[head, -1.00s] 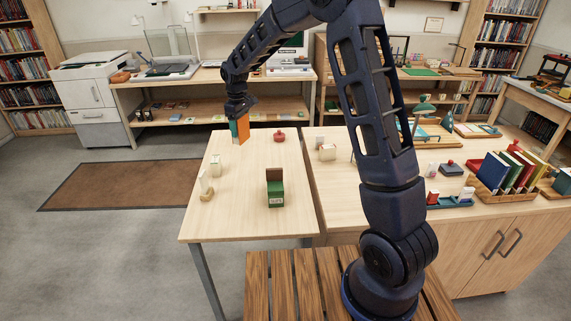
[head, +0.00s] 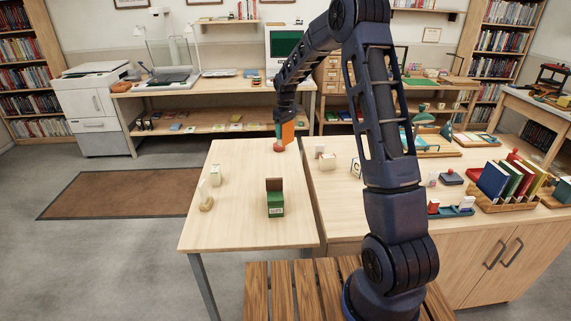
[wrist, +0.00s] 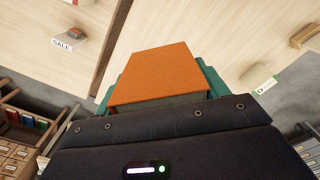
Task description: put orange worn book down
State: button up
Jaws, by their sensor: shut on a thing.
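The orange book (head: 288,132) is held upright in my gripper (head: 283,126) above the far right part of the light wooden table (head: 235,217). In the wrist view the orange book (wrist: 155,72) fills the middle, with teal finger parts of my gripper (wrist: 155,95) showing on both sides of it. My gripper is shut on the book. The book is close to a red round object (head: 279,147) at the table's far edge; whether they touch cannot be told. The wear on the book is too small to see.
A green box with a brown back (head: 275,200) stands mid-table. Small pale objects (head: 215,175) stand at the left edge. The table's front and far left are clear.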

notch_tip(320, 180, down, 16)
jog(key=shift+r, duration=0.25)
dwell(0.3)
jog(key=shift+f, duration=0.1)
jog(key=o, duration=1.1)
jog(key=shift+c, duration=0.2)
